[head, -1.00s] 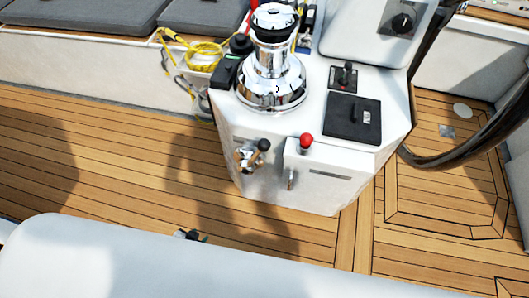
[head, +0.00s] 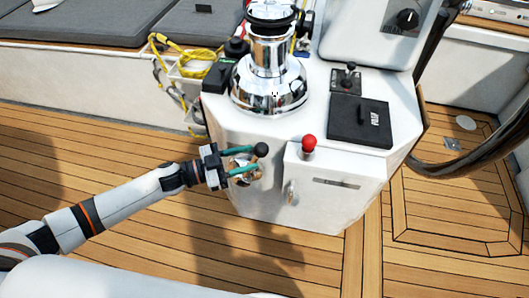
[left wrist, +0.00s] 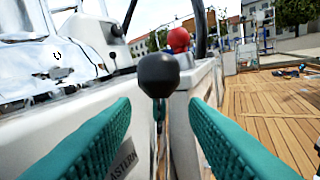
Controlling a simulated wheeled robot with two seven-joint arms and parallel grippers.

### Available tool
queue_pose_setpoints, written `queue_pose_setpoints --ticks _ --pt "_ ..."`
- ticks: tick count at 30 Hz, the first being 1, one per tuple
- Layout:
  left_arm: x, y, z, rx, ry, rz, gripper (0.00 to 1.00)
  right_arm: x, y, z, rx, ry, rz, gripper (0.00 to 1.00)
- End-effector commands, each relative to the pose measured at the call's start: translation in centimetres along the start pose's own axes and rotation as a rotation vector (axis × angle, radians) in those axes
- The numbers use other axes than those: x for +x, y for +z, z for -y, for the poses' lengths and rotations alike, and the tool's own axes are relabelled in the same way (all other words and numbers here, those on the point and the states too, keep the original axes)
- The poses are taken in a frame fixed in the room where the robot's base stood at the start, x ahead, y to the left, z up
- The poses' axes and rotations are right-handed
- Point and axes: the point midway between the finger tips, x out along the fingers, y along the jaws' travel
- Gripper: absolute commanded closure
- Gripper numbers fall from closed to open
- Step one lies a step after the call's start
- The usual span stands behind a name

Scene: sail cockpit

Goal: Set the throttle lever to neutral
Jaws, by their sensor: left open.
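The throttle lever has a black ball knob (head: 261,149) and a chrome mount on the front side of the white pedestal (head: 285,218). My left gripper (head: 254,159) is open at the lever, its two teal fingers reaching toward the pedestal. In the left wrist view, the black knob (left wrist: 158,75) shows between and slightly above the open fingers (left wrist: 162,112), with clear space on either side. Part of the label "ASTERN" (left wrist: 122,160) shows behind the left finger. The lever's shaft is mostly hidden. My right gripper is in neither view.
A red-knobbed lever (head: 309,142) stands close to the right of the throttle lever. The teak floor (head: 90,150) is clear.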

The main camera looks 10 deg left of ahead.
Motion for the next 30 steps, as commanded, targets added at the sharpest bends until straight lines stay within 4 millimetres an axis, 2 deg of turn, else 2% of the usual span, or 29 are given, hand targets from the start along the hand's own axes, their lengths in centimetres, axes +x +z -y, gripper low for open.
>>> queue_pose_setpoints --ticks 3,9,13,21,23,28,29,30 --pt "2.4 0.0 -0.1 0.001 0.001 0.002 0.6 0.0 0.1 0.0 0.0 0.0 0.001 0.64" --pt "4.9 -0.1 -0.1 -0.001 0.002 0.0 0.6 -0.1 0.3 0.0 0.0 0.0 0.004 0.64" --pt "5.6 -0.1 -0.1 0.0 0.002 -0.002 0.6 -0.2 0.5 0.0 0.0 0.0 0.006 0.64" --pt "5.7 -0.1 -0.1 0.0 0.003 -0.003 0.6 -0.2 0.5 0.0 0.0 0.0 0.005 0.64" --pt "5.7 -0.1 -0.1 0.0 0.003 -0.003 0.68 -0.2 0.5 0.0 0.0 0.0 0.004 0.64" --pt "5.7 -0.1 -0.1 0.0 0.003 -0.002 0.96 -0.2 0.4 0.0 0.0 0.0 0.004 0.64" --pt "5.7 -0.1 -0.1 0.0 0.002 -0.002 1.0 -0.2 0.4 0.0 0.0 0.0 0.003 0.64" --pt "5.7 -0.1 -0.1 0.0 0.002 -0.002 1.0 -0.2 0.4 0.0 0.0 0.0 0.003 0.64"
